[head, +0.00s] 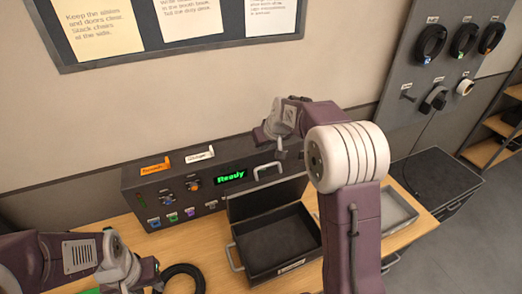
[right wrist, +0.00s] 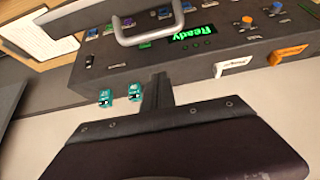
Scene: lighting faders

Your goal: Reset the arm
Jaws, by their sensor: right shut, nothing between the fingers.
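My right arm (head: 345,190) rises from the bottom right and bends left at its white joint. My right gripper (head: 281,152) is high near the wall, above the right end of the dark console (head: 165,192). In the right wrist view its fingers (right wrist: 157,88) are together and empty, in front of the pale wall and apart from the console. My left arm (head: 70,258) lies low at the left, over the table's front. My left gripper (head: 148,272) is small and partly cut off there; I cannot make out its fingers.
The console has a green "Ready" display (head: 231,177), knobs and coloured buttons. A black ring (head: 184,270) lies by the left arm. Two teal pieces (right wrist: 134,90) sit behind the console.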

